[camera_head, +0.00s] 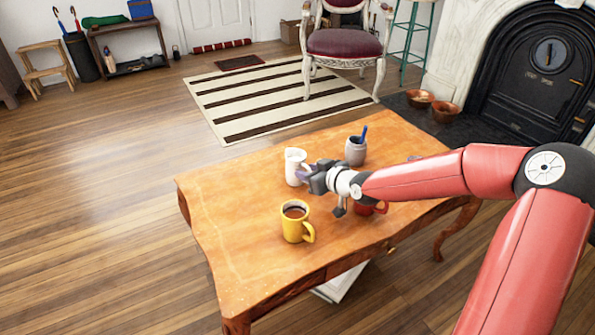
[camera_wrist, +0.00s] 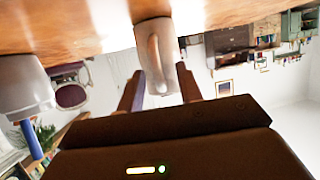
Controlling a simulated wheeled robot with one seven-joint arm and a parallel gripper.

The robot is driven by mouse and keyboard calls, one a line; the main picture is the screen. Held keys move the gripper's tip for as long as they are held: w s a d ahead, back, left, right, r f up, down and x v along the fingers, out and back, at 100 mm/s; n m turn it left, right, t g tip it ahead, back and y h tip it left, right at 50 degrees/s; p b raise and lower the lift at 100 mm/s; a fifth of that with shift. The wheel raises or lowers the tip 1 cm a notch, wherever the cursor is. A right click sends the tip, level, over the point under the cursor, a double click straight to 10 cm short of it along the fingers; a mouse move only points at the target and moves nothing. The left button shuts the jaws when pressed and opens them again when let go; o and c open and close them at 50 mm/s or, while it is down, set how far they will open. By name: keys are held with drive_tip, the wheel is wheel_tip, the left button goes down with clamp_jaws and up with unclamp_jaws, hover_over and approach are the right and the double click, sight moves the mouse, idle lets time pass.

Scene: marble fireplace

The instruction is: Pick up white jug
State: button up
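The white jug (camera_head: 294,166) stands upright on the wooden table, near its far left part. My gripper (camera_head: 308,175) is low over the table, just right of the jug, with its fingers toward it. In the wrist view, which is upside down, the jug (camera_wrist: 155,55) is straight ahead, lined up with the space between the two spread fingertips (camera_wrist: 159,82). The gripper looks open. I cannot tell whether either finger touches the jug. My gripper partly hides the jug's lower right side in the head view.
A yellow mug (camera_head: 293,224) with dark drink stands in front on the table (camera_head: 240,262). A grey pot (camera_head: 355,153) holding a blue item stands behind my gripper. A red mug (camera_head: 371,208) is partly hidden under my arm. The table's left end is clear.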

drive_tip(key=shift+c, duration=0.3)
clamp_jaws()
drive_tip(key=shift+r, duration=0.15)
